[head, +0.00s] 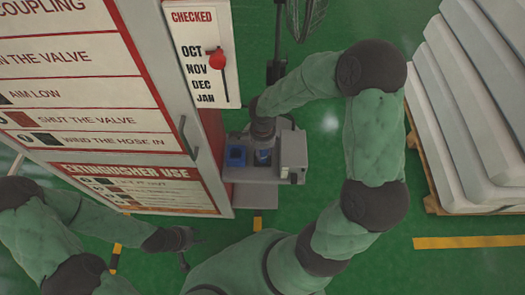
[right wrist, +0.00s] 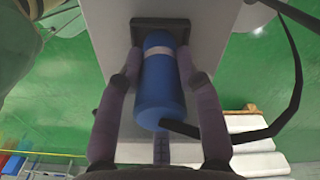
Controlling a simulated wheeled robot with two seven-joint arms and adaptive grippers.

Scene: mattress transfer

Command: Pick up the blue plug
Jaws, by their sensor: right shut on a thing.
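The blue plug (right wrist: 163,95) is a blue cylinder with a pale band and a black cable at its near end. Its far end meets a dark square fitting (right wrist: 160,26); I cannot tell how deep it sits there. My right gripper (right wrist: 159,62) is shut on the plug, one finger on each side. In the head view the plug (head: 263,158) shows partly below my right gripper (head: 263,145), at the grey box (head: 292,150). My left gripper (head: 196,254) is low at the left, empty, its fingers apart, away from the plug.
A tall red-and-white cabinet (head: 150,100) stands close at the left. Stacked pale mattresses (head: 480,90) lie on a wooden pallet (head: 428,165) at the right. Green floor (head: 440,270) is open at the lower right.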

